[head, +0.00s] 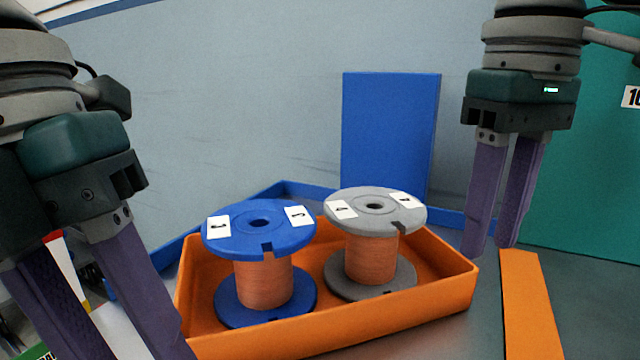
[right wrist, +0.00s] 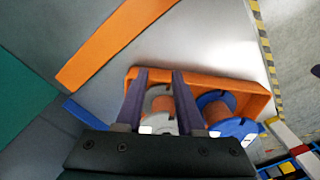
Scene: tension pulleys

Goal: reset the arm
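My right gripper (head: 492,248) hangs on the right with its fingers pointing down and a gap between them. It is empty, to the right of the orange tray. In the right wrist view its fingers (right wrist: 157,75) are apart, with the grey spool seen beyond the gap. My left gripper (head: 130,340) is at the lower left, fingers spread and nothing visible between them; its tips run to the picture's bottom edge. The blue spool (head: 260,231) and the grey spool (head: 375,212), both wound with copper-coloured wire, stand upright in the orange tray (head: 400,308).
A blue panel (head: 390,130) stands behind the tray, with a low blue rim near it. An orange strip (head: 528,300) lies on the grey table right of the tray. A green panel (head: 590,170) stands at the far right. The table between strip and tray is clear.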

